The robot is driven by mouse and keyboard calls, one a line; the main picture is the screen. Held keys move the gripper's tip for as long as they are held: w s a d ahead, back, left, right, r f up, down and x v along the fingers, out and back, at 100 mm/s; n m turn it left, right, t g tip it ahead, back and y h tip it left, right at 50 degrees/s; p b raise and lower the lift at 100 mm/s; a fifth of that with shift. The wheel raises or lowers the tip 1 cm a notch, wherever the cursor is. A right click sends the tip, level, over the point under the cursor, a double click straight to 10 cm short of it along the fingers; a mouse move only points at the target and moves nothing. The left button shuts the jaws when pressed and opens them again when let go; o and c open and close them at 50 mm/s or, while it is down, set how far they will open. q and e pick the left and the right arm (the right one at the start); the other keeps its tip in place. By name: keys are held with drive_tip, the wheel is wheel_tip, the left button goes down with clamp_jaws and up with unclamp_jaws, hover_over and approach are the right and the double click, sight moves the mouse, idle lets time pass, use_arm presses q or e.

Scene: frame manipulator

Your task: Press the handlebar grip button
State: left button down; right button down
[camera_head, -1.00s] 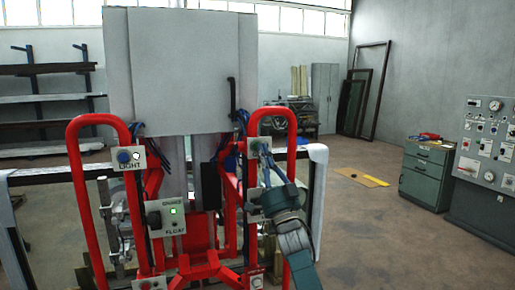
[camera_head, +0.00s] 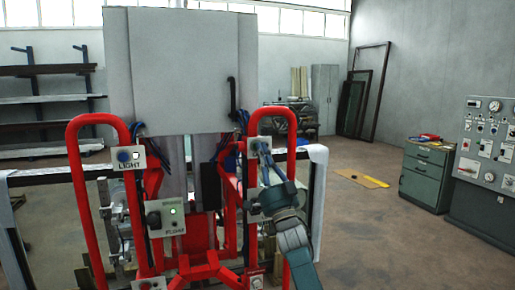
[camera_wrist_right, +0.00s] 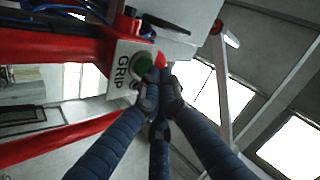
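In the head view, the box (camera_head: 254,145) sits on the right red handlebar loop (camera_head: 292,130). My right gripper (camera_head: 263,148) reaches up to this box from below. In the right wrist view its fingers (camera_wrist_right: 159,88) are drawn together, with nothing seen between them. The tips overlap the button's lower right edge; I cannot tell whether they touch it. My left gripper is not in view.
A LIGHT box (camera_head: 128,158) is on the left handlebar loop (camera_head: 78,190). A large grey panel (camera_head: 170,70) rises behind. A green cabinet (camera_head: 427,175) stands right, beyond open floor.

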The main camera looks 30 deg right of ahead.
drive_tip(key=shift+w+d, duration=0.1)
drive_tip(key=shift+w, duration=0.25)
idle(0.3)
drive_tip(key=shift+s, duration=0.2)
drive_tip(key=shift+s+a, duration=0.2)
drive_tip(key=shift+s, duration=0.35)
drive_tip(key=shift+p, duration=0.3)
drive_tip(key=s+p, duration=0.1)
drive_tip(key=s, duration=0.1)
drive_tip(key=s+a+p, duration=0.1)
drive_tip(key=s, duration=0.2)
drive_tip(key=shift+a, duration=0.1)
drive_tip(key=shift+w, duration=0.1)
idle(0.3)
